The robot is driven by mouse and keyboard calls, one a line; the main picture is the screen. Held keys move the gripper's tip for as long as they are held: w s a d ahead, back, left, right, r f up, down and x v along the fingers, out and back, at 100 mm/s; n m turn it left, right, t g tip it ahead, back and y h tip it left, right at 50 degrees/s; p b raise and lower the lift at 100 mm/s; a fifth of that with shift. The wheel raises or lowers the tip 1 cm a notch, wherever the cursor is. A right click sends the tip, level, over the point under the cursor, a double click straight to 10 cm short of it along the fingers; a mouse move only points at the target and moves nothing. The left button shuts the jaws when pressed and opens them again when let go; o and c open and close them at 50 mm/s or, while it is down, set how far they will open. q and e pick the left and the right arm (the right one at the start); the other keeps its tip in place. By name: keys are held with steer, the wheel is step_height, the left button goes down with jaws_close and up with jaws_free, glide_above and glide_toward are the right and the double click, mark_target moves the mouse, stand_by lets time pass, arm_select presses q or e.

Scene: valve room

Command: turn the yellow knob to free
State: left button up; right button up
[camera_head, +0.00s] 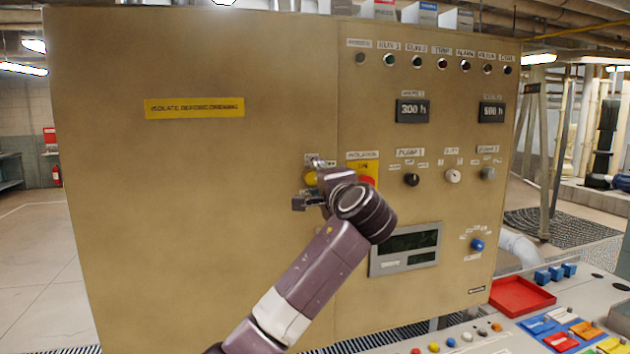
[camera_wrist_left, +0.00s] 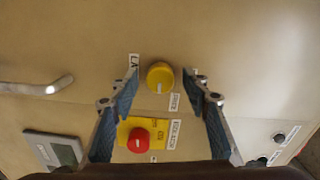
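The yellow knob (camera_wrist_left: 160,77) is round and sits on the tan cabinet face, with a pale mark near its lower edge in the left wrist view. Small labels (camera_wrist_left: 174,102) stand beside it, too blurred to read surely. My left gripper (camera_wrist_left: 161,88) is open, with one blue-padded finger on each side of the knob and gaps visible between. Whether the tips touch the panel is unclear. In the head view the knob (camera_head: 311,178) shows partly, between the fingers of my left gripper (camera_head: 307,183). My right gripper is in neither view.
A red knob (camera_wrist_left: 138,140) on a yellow plate is close to the left gripper. A silver handle (camera_wrist_left: 40,88) sticks out at the left wrist view's left. More knobs, lamps and a display (camera_head: 405,248) are on the cabinet's right side.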

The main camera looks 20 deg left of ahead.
arm_select(q)
steer(key=shift+s, duration=0.15)
steer(key=v, duration=1.1)
steer(key=shift+s+d, duration=0.25)
steer(key=shift+s, duration=0.05)
